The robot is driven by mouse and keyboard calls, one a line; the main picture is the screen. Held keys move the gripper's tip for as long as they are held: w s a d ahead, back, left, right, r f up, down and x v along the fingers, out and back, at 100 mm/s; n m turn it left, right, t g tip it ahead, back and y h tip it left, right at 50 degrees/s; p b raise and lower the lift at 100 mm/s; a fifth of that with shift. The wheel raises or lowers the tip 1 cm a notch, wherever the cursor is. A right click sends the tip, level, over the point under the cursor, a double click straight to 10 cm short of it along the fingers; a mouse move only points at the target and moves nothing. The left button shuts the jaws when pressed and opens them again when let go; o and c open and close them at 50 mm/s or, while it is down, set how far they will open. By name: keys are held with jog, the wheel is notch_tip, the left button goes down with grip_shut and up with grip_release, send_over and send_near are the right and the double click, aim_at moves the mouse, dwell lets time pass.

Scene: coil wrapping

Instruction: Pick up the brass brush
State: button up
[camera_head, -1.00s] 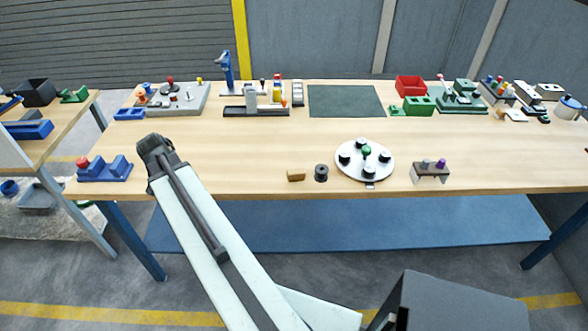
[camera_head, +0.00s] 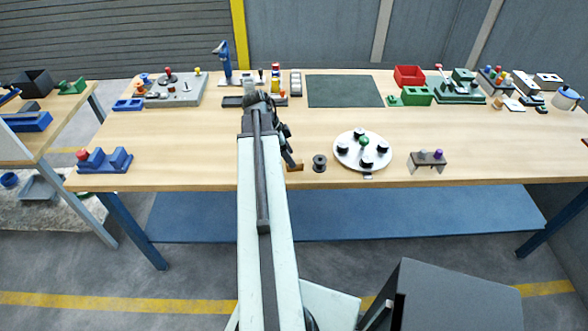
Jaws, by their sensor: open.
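A small brown block (camera_head: 298,168) lies near the front edge of the long wooden table. It may be the brass brush; it is too small to tell. My arm reaches up over the table. Its dark end part hangs down on the right side, and my gripper (camera_head: 291,163) is at the brown block, covering part of it. My gripper is open. Whether its fingers are around the block or only in front of it cannot be told from this view.
A dark spool (camera_head: 319,163) stands close to the right of the block. Beyond it are a white round plate (camera_head: 345,152) with black knobs and a small grey stand (camera_head: 428,158). A blue fixture (camera_head: 104,163) sits at the left. The table's middle left is clear.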

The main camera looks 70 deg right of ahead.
jog(key=b+x, duration=0.4)
jog(key=x, duration=0.1)
jog(key=shift+d+f, duration=0.1)
jog(key=shift+d, duration=0.15)
jog(key=shift+r, duration=0.2)
grip_shut()
notch_tip(320, 180, up, 10)
jog(key=p, duration=1)
